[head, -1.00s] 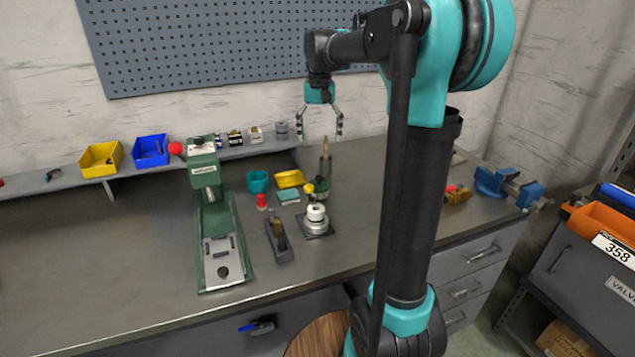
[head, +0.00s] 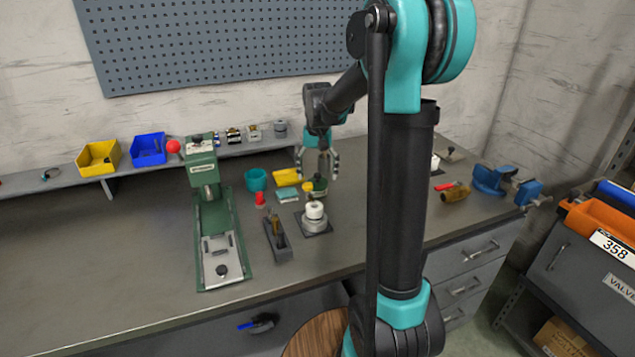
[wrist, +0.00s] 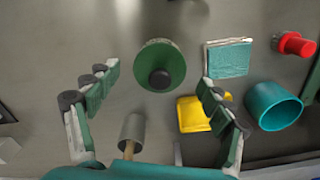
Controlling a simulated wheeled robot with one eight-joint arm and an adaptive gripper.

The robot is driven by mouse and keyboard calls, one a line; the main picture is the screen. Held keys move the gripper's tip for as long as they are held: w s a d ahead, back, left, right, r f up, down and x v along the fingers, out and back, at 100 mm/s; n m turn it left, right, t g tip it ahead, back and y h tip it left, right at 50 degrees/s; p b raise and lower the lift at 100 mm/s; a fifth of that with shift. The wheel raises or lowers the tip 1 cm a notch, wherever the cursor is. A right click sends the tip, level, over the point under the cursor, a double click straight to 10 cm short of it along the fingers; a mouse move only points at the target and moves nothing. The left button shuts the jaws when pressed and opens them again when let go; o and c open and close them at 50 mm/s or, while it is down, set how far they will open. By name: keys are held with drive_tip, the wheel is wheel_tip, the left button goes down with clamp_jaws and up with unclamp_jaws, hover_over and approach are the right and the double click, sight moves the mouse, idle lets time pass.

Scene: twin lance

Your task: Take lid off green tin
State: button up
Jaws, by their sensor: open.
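The green tin (wrist: 152,52) is seen from above in the wrist view as a round green top with a dark knob (wrist: 160,79) in its middle. In the head view the green tin (head: 320,187) stands on the bench, partly hidden by my gripper. My gripper (head: 318,174) points down over it, fingers spread. In the wrist view my open gripper (wrist: 159,82) has one finger on each side of the tin, apart from it in the picture. The lid looks seated on the tin; its seam cannot be made out.
A grey cylinder with a wooden handle (wrist: 132,130) stands close by the tin. A white-topped piece (head: 315,211) and a green press (head: 208,190) also stand on the bench.

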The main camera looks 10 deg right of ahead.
drive_tip(key=shift+f, duration=0.35)
drive_tip(key=shift+c, duration=0.4)
drive_tip(key=c, duration=1.6)
drive_tip(key=shift+s, duration=0.1)
clamp_jaws()
